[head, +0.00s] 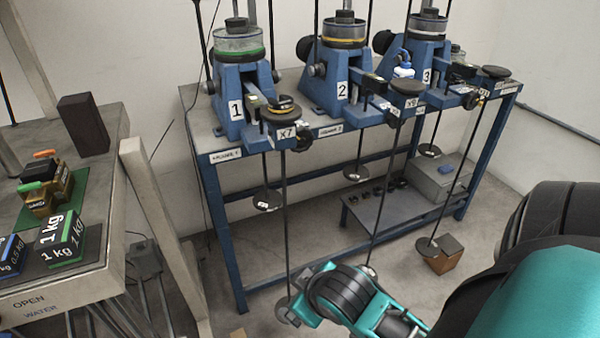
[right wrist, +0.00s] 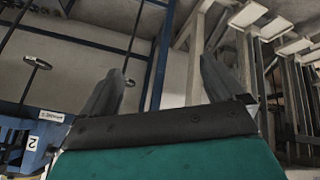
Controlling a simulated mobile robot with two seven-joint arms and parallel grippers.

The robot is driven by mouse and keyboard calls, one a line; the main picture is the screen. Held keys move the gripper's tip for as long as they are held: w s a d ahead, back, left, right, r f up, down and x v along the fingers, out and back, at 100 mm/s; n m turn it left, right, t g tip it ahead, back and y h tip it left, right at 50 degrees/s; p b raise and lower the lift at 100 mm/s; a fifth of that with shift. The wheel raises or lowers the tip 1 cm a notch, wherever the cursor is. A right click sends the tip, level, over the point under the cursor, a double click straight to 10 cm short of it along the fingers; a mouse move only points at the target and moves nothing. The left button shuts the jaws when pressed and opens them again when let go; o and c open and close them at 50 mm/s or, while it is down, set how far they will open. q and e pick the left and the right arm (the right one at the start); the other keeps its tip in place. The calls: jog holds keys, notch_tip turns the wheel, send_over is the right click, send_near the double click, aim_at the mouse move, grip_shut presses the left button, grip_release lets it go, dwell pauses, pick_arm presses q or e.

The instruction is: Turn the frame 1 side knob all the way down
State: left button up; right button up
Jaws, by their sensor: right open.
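Frame 1 (head: 229,115) is the blue stand with a "1" label at the left end of the bench in the head view. A dark round knob (head: 302,139) sits at the right side of its front arm, beside the X7 plate. Smaller grey knobs (head: 277,76) are on the stand's flanks; I cannot tell for certain which is the side knob. My right gripper (right wrist: 162,68) is open and empty in the right wrist view, its two fingers wide apart. In the head view my right arm reaches in low, below and apart from frame 1; its fingertips are unclear there. My left gripper is not in view.
Frames 2 (head: 340,90) and 3 (head: 426,72) stand further right on the bench (head: 202,135). Long rods with discs (head: 267,199) hang in front. A left table (head: 100,215) carries 1 kg blocks (head: 60,238). A brown box (head: 445,254) stands on the floor.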

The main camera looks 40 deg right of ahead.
jog(key=w+d+r+n+t+h, duration=0.1)
jog(key=w+d+r+t+h, duration=0.1)
jog(key=w+d, duration=0.35)
jog(key=w+d+r+n+t+h, duration=0.1)
jog(key=w+d+r+t+h, duration=0.15)
jog(key=w+d, duration=0.3)
jog(key=n+t+y, duration=0.1)
jog(key=n+t, duration=0.5)
send_near(302, 141)
jog(key=w, duration=0.2)
jog(key=b+x, duration=0.1)
jog(key=x, duration=0.2)
jog(key=b+x, duration=0.1)
jog(key=x, duration=0.2)
jog(key=b+x, duration=0.2)
jog(key=x, duration=0.1)
jog(key=shift+s+d+f, duration=0.1)
jog(key=shift+d+f, duration=0.05)
jog(key=shift+d, duration=0.2)
jog(key=shift+c, duration=0.7)
jog(key=shift+s, duration=0.1)
jog(key=shift+c, duration=1.4)
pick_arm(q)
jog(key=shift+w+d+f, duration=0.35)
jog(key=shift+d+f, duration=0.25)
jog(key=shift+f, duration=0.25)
pick_arm(e)
jog(key=c, duration=1)
